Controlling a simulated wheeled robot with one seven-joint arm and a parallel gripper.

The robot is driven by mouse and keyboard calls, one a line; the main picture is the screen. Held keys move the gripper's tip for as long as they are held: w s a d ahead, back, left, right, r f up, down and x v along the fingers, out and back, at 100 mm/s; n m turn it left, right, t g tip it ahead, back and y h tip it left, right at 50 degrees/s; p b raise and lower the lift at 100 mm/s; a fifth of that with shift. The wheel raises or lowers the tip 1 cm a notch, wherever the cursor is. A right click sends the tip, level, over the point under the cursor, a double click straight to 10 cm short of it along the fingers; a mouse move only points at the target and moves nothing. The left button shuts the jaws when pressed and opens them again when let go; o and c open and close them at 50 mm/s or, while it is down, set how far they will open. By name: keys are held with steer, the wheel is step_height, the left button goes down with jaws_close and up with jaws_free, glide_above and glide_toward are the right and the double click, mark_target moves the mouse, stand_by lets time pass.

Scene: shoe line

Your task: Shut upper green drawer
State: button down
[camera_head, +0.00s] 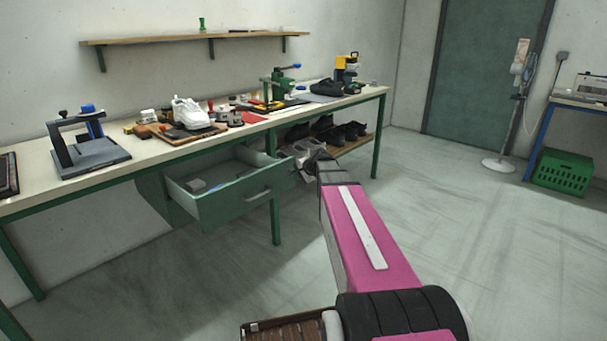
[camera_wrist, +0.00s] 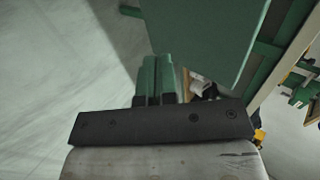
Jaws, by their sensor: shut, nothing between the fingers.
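The upper green drawer (camera_head: 235,207) stands pulled out under the workbench in the head view, with a pale handle on its front and a few small items inside. In the wrist view a large green panel (camera_wrist: 205,40), which looks like the drawer, fills the upper middle. My gripper (camera_head: 312,160) is just right of the drawer's front in the head view, apart from the handle as far as I can see. In the wrist view my gripper's green fingers (camera_wrist: 157,72) are together with nothing between them. Its fingertips are hard to make out in the head view.
The workbench (camera_head: 120,160) carries a white shoe (camera_head: 190,113), a clamp-like stand (camera_head: 85,145) and several tools. Dark shoes stand on a low shelf (camera_head: 352,147) behind my gripper. A green crate (camera_head: 563,172) stands far right. The floor before the drawer is clear.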

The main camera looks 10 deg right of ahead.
mark_target(285, 178)
steer(key=w+a, duration=0.1)
steer(key=w+a+f, duration=0.1)
steer(key=w, duration=0.1)
steer(key=shift+w, duration=0.15)
steer(key=shift+w+a, duration=0.45)
steer(key=shift+w, duration=0.05)
steer(key=w+a, duration=0.6)
steer(key=w, duration=0.3)
steer(key=w+a, duration=0.6)
steer(key=w, duration=0.3)
steer(key=w+a, duration=0.6)
steer(key=w, duration=0.3)
steer(key=shift+w+a, duration=0.1)
steer(key=shift+a, duration=0.1)
steer(key=shift+w, duration=0.15)
